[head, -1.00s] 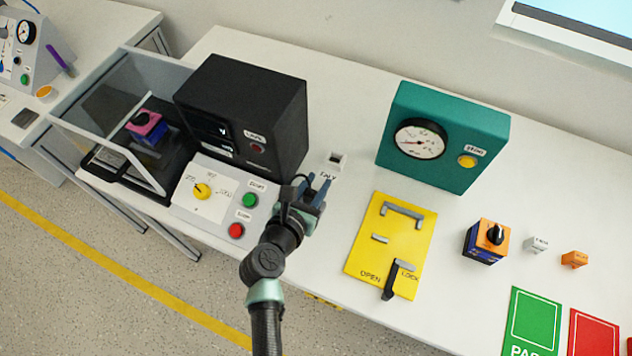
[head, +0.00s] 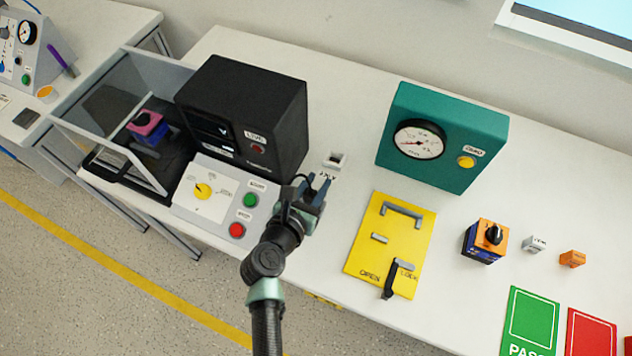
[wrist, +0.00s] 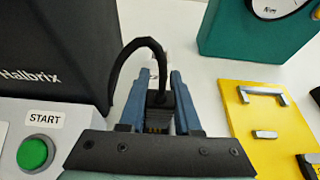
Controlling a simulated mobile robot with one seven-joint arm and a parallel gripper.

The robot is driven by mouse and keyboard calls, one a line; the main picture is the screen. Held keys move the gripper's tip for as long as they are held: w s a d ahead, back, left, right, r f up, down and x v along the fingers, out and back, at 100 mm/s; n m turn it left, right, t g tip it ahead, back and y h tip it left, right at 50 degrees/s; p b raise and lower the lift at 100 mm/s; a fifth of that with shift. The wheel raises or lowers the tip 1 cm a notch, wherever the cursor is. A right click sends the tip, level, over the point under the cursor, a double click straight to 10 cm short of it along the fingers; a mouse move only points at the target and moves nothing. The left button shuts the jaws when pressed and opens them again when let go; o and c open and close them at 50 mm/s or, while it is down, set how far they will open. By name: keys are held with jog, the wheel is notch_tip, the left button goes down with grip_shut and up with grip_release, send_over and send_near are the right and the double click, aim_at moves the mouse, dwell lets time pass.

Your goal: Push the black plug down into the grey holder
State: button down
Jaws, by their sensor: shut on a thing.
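My gripper (wrist: 157,80) has its blue fingers closed around the black plug (wrist: 158,112). A black cable (wrist: 148,46) arches from the plug. In the head view my gripper (head: 317,186) is above the white table, just in front of a small pale grey holder (head: 335,160) with a dark opening. The plug appears apart from that opening, though its height above the table is hard to judge. In the wrist view the fingers and plug largely hide the area of the holder.
A black box (head: 245,115) and a control panel (head: 212,198) with green and red buttons stand close on the left. A teal gauge box (head: 465,160) and a yellow latch plate (head: 385,250) are on the right. Bare table lies between holder and teal box.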

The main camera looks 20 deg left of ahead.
aim_at(316, 192)
jog(key=shift+f+b, duration=1.3)
jog(key=shift+f, duration=0.35)
jog(key=c, duration=0.5)
grip_release()
jog(key=shift+s, duration=0.1)
jog(key=v, duration=1.2)
jog(key=shift+s+r+p, duration=0.25)
jog(key=shift+s+p, duration=0.1)
